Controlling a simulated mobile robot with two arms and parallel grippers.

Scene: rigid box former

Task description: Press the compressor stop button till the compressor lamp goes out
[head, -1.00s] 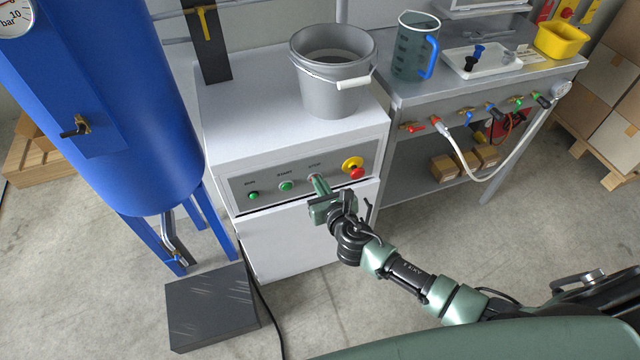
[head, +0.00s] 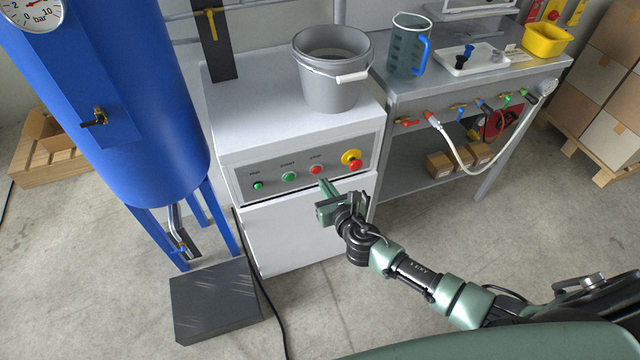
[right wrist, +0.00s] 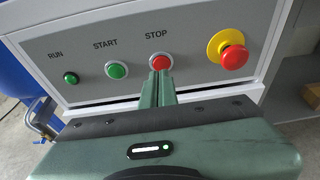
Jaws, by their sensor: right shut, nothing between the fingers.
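The compressor is a white cabinet with a grey panel (head: 240,177). The red STOP button (head: 316,170) sits between the green START button (head: 289,176) and the red-on-yellow emergency knob (head: 352,160). The green RUN lamp (head: 258,185) is at the panel's left; in the right wrist view the lamp (right wrist: 71,78) looks dark green with a lighter centre. My right gripper (head: 325,186) is shut and empty, its tips just short of the STOP button, which is uncovered in the head view. In the right wrist view its tips (right wrist: 158,76) overlap the lower edge of STOP (right wrist: 160,62). My left gripper is out of view.
A grey bucket (head: 331,95) stands on the cabinet. A blue tank (head: 150,150) is at the left, with a dark block (head: 212,300) on the floor. A workbench (head: 440,85) with hoses and valves stands at the right.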

